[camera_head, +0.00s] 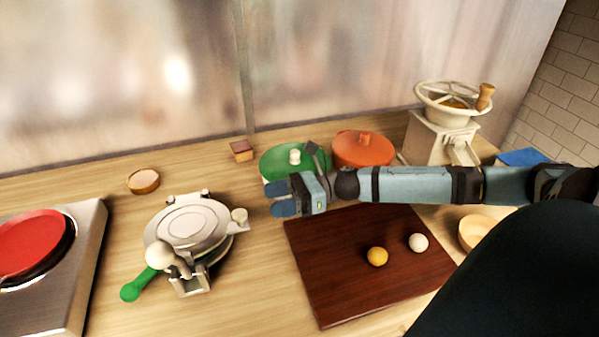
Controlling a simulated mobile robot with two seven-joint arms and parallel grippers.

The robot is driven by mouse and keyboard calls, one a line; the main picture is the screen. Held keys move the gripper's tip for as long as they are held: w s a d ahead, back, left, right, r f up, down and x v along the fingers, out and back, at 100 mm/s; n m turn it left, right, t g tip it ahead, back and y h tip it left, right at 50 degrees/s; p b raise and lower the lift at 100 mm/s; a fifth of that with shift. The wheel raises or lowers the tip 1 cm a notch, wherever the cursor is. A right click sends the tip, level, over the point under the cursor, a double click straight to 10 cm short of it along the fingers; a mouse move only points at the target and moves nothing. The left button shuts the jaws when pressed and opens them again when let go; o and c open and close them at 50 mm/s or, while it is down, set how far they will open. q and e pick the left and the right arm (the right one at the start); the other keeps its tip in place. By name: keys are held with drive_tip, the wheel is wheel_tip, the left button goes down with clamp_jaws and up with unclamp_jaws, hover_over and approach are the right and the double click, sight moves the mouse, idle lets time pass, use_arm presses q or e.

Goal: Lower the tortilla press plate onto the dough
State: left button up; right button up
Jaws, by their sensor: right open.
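The tortilla press (190,260) stands on the counter left of centre. Its round pale metal plate (187,222) lies over the base, close to level; I cannot tell whether it is fully down. A white knob (158,255) shows at its front left, and a green handle (139,285) sticks out at the lower left. Any dough between the plates is hidden. My right gripper (271,199) is open and empty, reaching in from the right. It is to the right of the press and apart from it, with its fingers pointing left. My left gripper is out of view.
A dark cutting board (335,285) holds a yellow ball (377,256) and a white ball (418,243). A red pan (30,243) sits on a stove at left.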

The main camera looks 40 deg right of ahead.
drive_tip(key=v, duration=0.5)
drive_tip(key=shift+d, duration=0.2)
idle(0.4)
